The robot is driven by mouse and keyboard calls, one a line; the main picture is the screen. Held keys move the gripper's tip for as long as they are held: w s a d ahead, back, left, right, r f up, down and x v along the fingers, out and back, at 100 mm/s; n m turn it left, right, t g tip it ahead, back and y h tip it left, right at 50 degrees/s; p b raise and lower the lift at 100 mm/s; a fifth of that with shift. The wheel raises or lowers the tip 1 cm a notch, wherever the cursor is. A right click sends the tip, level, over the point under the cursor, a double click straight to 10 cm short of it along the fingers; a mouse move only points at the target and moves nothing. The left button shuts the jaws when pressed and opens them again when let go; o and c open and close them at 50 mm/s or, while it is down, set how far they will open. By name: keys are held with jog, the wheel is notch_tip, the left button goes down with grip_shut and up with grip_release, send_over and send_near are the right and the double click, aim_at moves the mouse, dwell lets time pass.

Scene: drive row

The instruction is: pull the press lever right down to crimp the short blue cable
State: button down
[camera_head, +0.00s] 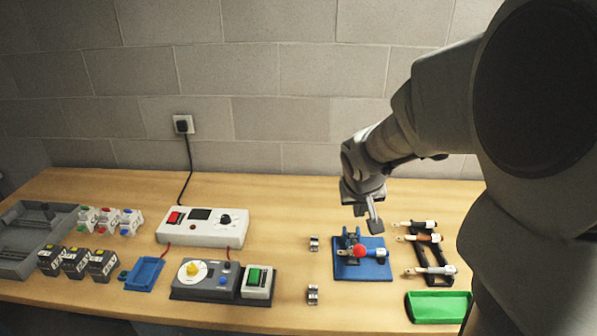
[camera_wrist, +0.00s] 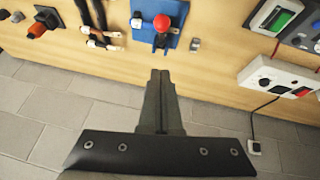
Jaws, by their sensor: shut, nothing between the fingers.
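The press stands on a blue base plate (camera_head: 347,271) on the bench, with a dark body and a lever ending in a red ball knob (camera_head: 359,250). The knob also shows at the top of the wrist view (camera_wrist: 162,22). How far the lever is tilted is hard to tell. My gripper (camera_head: 377,229) is shut and empty, above and behind the press, apart from the knob. Its closed fingertips (camera_wrist: 160,73) point towards the press in the wrist view.
A dark rack (camera_head: 430,255) with several cables stands right of the press, with a green tray (camera_head: 438,307) in front. Two small metal clips (camera_head: 313,295) lie to the left. A white tester box (camera_head: 203,227) is farther left. The block wall is close behind.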

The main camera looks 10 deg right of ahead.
jog(key=b, duration=0.2)
send_over(357, 249)
jog(key=w, duration=0.1)
jog(key=f, duration=0.9)
jog(key=shift+w+a, duration=0.1)
jog(key=shift+w, duration=0.1)
jog(key=shift+s+f+b, duration=0.25)
jog(key=shift+f+b, duration=0.1)
jog(key=shift+f, duration=0.3)
jog(key=shift+s+f+b, duration=0.2)
jog(key=shift+f+b, duration=0.1)
jog(key=shift+f, duration=0.3)
jog(key=shift+s+f, duration=0.2)
jog(key=shift+f, duration=0.3)
jog(key=shift+f+b, duration=0.15)
jog(key=shift+b, duration=0.45)
